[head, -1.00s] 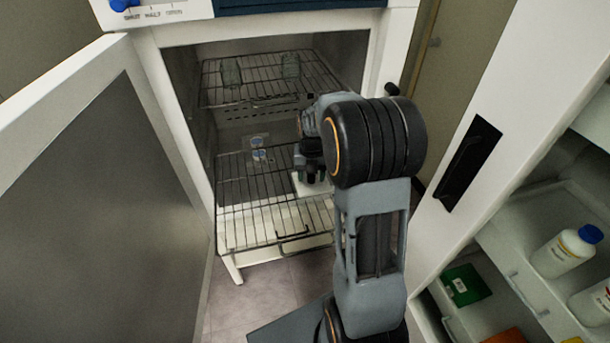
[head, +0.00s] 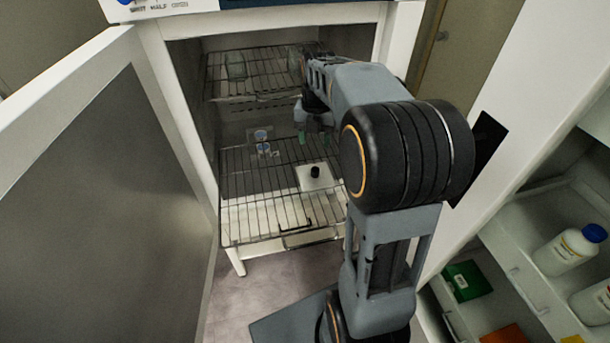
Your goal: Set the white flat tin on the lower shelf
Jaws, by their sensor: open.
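The white flat tin (head: 322,184) has a black knob on top. It lies flat on the right part of the lower wire shelf (head: 250,187) inside the freeze dryer. My gripper (head: 314,138) is inside the chamber, above and behind the tin in the picture. Its two greenish fingertips are apart, with nothing between them, and clear of the knob. My arm's large black joint hides the right side of the chamber.
The upper wire shelf (head: 270,72) carries a clear glass vessel (head: 236,66). Small blue-capped vials (head: 263,149) stand at the back left of the lower shelf. The open door (head: 110,190) is at left. A storage rack with a bottle (head: 571,250) is at right.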

